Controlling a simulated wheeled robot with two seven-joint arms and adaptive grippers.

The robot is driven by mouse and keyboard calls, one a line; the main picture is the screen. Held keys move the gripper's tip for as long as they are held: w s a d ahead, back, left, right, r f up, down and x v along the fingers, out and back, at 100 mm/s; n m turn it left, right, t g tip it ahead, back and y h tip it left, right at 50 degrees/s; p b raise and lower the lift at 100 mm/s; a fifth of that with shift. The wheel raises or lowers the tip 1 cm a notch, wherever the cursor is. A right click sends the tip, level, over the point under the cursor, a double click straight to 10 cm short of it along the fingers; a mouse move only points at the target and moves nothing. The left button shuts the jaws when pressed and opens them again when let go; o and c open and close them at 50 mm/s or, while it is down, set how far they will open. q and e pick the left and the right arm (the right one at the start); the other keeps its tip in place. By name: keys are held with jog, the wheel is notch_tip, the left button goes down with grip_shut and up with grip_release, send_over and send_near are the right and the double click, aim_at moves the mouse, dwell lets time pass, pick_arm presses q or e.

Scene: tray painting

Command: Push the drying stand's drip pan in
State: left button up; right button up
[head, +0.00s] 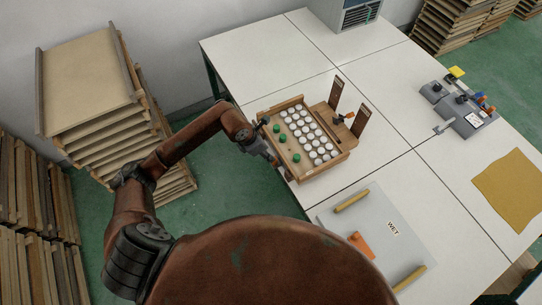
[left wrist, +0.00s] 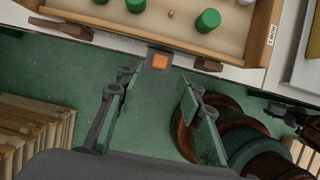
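A wooden tray (head: 312,171) holding rows of white discs and several green knobs lies near the table's edge. Its rim (left wrist: 160,36) crosses the top of the left wrist view. A grey tab with an orange square (left wrist: 160,62) juts from just below the tray's near side. I cannot tell whether it belongs to the drip pan, and no part is clearly the drying stand. My left gripper (head: 272,157) is beside the tray's near side. In the left wrist view its two fingers (left wrist: 150,103) are apart with nothing between them, short of the tab.
A grey board (head: 375,238) marked WET, with yellow bars and an orange piece, lies to the right. Dark uprights (head: 360,120) stand at the tray's far end. A stack of wooden trays (head: 92,85) stands left. The table's far left (head: 260,60) is clear.

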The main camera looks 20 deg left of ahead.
pick_arm(q)
jog(key=shift+v, duration=1.6)
